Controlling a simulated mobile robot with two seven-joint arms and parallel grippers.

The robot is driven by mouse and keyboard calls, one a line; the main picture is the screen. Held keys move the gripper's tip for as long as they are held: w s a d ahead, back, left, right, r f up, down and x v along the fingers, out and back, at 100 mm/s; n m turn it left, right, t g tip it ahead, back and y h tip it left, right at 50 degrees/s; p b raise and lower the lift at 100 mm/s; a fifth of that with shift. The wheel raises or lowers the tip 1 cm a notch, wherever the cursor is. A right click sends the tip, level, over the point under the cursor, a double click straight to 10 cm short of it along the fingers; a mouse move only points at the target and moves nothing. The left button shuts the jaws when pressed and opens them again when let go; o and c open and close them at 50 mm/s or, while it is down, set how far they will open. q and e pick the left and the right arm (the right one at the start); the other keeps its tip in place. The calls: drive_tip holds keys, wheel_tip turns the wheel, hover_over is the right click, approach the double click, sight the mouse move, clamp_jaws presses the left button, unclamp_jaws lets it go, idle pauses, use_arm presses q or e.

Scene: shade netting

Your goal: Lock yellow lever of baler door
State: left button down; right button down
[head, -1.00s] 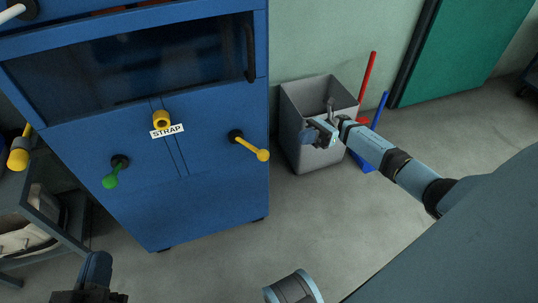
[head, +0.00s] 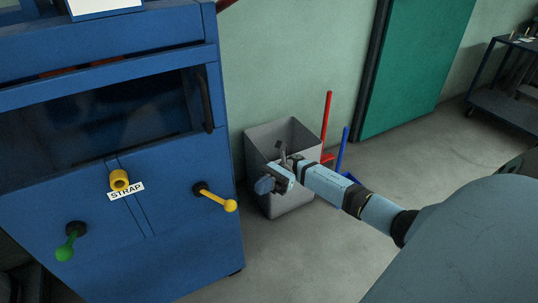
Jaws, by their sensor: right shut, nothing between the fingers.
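The blue baler (head: 160,235) stands at the left of the head view. The yellow lever (head: 215,197) sits on its front at the right side, on a black hub, its knob pointing right and slightly down. My right gripper (head: 268,186) is to the right of the lever, apart from it, in front of the grey bin. It is shut with nothing in it. My left gripper is out of the picture.
A green-knobbed lever (head: 66,250) and a yellow knob (head: 120,180) above a STRAP label are also on the baler front. A grey bin (head: 260,140), red and blue handled tools (head: 327,125) and a green door (head: 420,60) stand behind. Floor (head: 280,260) near the baler is clear.

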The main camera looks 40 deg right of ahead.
approach(217, 200)
drive_tip(key=s+a, duration=0.4)
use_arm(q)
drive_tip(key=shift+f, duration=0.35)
use_arm(e)
drive_tip(key=shift+a+r, duration=0.1)
drive_tip(key=shift+r, duration=0.25)
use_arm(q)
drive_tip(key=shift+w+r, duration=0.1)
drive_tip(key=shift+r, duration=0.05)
use_arm(e)
drive_tip(key=shift+s+a, duration=0.1)
